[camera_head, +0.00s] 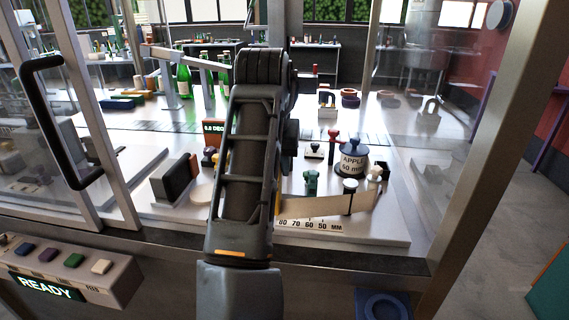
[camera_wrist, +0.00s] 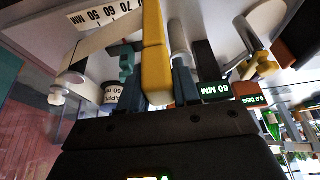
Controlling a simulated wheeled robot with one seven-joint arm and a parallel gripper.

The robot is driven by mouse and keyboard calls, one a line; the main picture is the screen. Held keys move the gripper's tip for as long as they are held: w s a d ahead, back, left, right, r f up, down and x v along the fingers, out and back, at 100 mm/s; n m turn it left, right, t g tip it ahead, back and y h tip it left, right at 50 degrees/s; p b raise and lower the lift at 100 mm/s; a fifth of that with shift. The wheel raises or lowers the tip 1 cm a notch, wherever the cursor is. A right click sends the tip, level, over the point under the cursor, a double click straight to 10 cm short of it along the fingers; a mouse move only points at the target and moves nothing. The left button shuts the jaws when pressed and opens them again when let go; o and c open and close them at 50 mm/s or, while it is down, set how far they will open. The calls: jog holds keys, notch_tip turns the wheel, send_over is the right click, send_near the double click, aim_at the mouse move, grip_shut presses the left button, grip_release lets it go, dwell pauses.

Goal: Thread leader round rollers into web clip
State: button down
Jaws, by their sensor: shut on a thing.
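My gripper (camera_wrist: 160,82) is shut on a long yellow tab (camera_wrist: 155,48) in the wrist view. In the head view my arm hides the gripper, and a sliver of the yellow tab (camera_head: 277,204) shows beside it. The cream leader strip (camera_head: 318,206) runs right from there, past a white-topped dark post (camera_head: 350,187), and bends back at the beige-topped post (camera_head: 375,172). The strip also shows in the wrist view (camera_wrist: 88,46). A green fitting (camera_head: 311,182) stands behind the strip. I cannot tell which part is the web clip; my arm hides the board's middle.
A millimetre scale (camera_head: 310,225) lies at the board's front. A dark block (camera_head: 176,180) stands left of my arm. The metal door frame (camera_head: 490,140) bounds the right.

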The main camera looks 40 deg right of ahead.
jog(key=w+a, duration=0.5)
jog(key=w, duration=0.1)
jog(key=shift+w+a, duration=0.2)
jog(key=shift+a, duration=0.05)
dwell(0.6)
jog(key=w+a, duration=0.6)
jog(key=w, duration=0.1)
jog(key=shift+w+a+p, duration=0.25)
jog(key=shift+w+p, duration=0.05)
jog(key=shift+p, duration=0.1)
dwell(0.9)
jog(key=shift+w+d, duration=0.2)
jog(key=shift+w, duration=0.5)
jog(key=shift+w+d, duration=0.25)
jog(key=shift+w, duration=0.5)
jog(key=shift+w+d, duration=0.2)
jog(key=shift+w, duration=0.5)
jog(key=shift+d, duration=0.1)
jog(key=w+d+b, duration=0.2)
jog(key=w+d, duration=0.5)
jog(key=d, duration=0.2)
jog(key=shift+w+b, duration=0.35)
jog(key=shift+w, duration=0.05)
